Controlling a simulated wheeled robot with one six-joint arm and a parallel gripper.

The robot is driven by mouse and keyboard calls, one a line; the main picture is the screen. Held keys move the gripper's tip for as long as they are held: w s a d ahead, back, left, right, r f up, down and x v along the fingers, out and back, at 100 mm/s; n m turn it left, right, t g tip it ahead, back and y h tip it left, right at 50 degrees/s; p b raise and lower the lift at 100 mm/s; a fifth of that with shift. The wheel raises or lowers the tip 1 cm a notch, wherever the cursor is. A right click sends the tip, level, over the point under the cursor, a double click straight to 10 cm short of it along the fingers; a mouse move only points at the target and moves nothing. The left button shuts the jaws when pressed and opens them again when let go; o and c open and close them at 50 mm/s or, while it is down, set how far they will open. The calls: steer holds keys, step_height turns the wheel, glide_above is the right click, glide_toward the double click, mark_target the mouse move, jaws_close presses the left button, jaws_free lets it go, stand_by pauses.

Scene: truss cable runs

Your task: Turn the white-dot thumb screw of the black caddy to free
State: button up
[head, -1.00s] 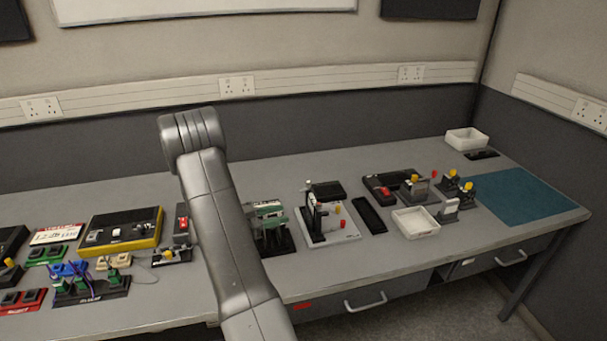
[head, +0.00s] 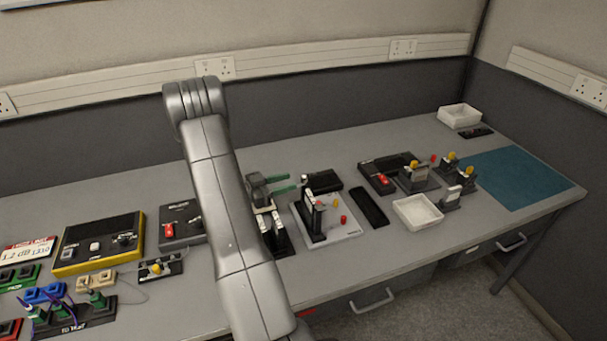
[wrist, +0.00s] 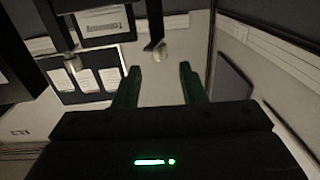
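My gripper (head: 279,184) points to the right above the bench in the head view, beside a dark stand. Its two green fingers (wrist: 158,84) stand apart in the wrist view, with nothing between them. I cannot tell for certain which item is the black caddy. Black upright holders stand below my gripper (head: 272,235) and on a pale plate (head: 312,215); grey-and-black holders with yellow knobs (head: 416,178) stand further right. No white dot on a thumb screw can be made out. My arm hides part of the bench middle.
A white tray (head: 418,212) and a black tray (head: 369,208) lie right of the pale plate. A yellow-edged box (head: 97,243) and small coloured holders crowd the left. The teal mat (head: 520,178) is bare. In the wrist view, dark shapes (wrist: 62,30) hang at upper left.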

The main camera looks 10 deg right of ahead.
mark_target(304, 177)
steer(key=p+x, duration=0.1)
steer(key=x, duration=0.5)
steer(key=shift+d, duration=0.25)
jaws_close()
